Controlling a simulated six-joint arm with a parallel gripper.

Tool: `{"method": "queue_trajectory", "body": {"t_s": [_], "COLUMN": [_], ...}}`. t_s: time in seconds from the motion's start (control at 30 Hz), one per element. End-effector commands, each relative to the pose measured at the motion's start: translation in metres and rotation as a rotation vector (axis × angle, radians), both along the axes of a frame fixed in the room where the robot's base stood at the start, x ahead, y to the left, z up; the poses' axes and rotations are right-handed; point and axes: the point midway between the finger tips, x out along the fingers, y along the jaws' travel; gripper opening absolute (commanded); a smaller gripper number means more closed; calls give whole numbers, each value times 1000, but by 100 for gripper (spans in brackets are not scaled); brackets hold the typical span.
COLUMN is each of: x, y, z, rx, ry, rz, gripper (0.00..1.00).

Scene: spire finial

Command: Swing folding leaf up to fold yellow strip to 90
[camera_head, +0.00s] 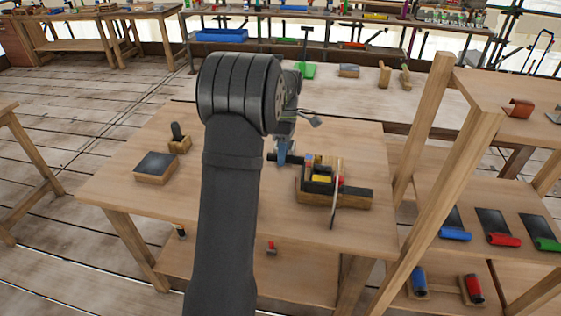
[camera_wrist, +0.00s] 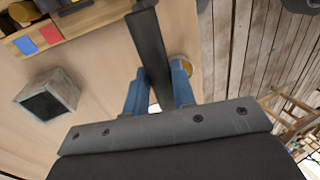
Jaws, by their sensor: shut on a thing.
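The folding tool is a wooden base (camera_head: 352,200) with dark bars, on the right half of the table in the head view. The yellow strip (camera_head: 322,179) lies among its dark parts. A dark bar (camera_head: 298,158) sticks out to the left of the tool at my gripper (camera_head: 284,152). In the wrist view the dark bar (camera_wrist: 150,50) runs between the blue fingers of my gripper (camera_wrist: 158,88), which is shut on it. I take this bar for the leaf's handle. The leaf's angle is hard to tell, and my arm hides part of the table.
A dark-topped wooden block (camera_head: 155,167) and a small block with a black knob (camera_head: 179,138) stand at the left of the table. A wooden rack (camera_head: 465,145) rises close on the right. The table front right of my arm is clear.

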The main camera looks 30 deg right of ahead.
Motion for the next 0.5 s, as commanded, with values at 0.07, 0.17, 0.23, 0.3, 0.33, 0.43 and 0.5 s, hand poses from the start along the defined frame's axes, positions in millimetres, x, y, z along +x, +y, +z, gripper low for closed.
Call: {"method": "queue_trajectory", "body": {"t_s": [0.07,0.17,0.23,0.3,0.33,0.43,0.5], "x": [4,10,13,15,16,19,21], "y": [-4,-10,-13,-16,-17,-19,-21], "z": [-6,-9,-10,-11,-11,-13,-13], "rx": [4,51,80,105,116,145,161], "ry": [4,51,80,105,116,145,160], "rz": [0,0,0,0,0,0,0], "gripper": [0,0,0,0,0,0,0]}}
